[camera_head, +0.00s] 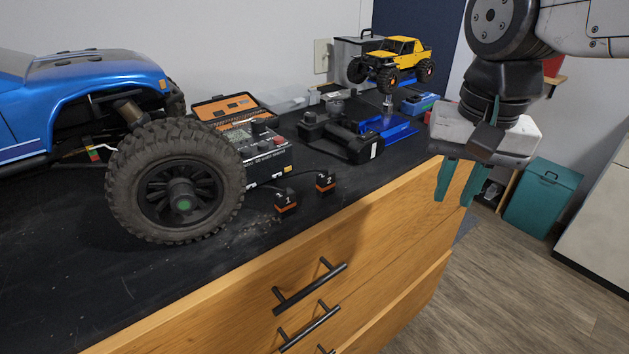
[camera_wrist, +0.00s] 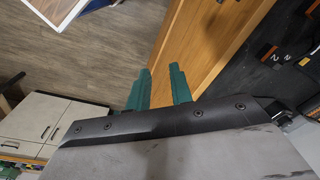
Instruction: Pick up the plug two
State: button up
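Plug two (camera_head: 325,182) is a small black block with an orange band and a white "2". It stands upright on the black worktop near its front edge. Plug one (camera_head: 286,202), alike but marked "1", stands to its left and nearer. In the wrist view plug two (camera_wrist: 266,52) shows at the upper right, with its "2" visible. My gripper (camera_head: 459,182) hangs to the right of both plugs, in front of the wooden drawer front. Its two teal fingers (camera_wrist: 158,88) are apart with nothing between them. My gripper touches neither plug.
A blue RC crawler with a big tyre (camera_head: 175,180) stands left of the plugs. A black and orange charger box (camera_head: 262,155) is behind them. A black tool (camera_head: 340,135) and a yellow crawler (camera_head: 396,60) are farther back. Drawer handles (camera_head: 310,287) stick out in front.

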jog(key=w+a+r+m, duration=0.2)
jog(key=w+a+m, duration=0.1)
jog(key=w+a, duration=0.45)
jog(key=m, duration=0.4)
send_over(326, 173)
jog(key=shift+d+f+g, duration=0.15)
jog(key=shift+f+g, duration=0.15)
jog(key=shift+g, duration=0.1)
jog(key=shift+f, duration=0.35)
jog(key=f, duration=0.7)
jog(key=shift+a, duration=0.2)
grip_shut()
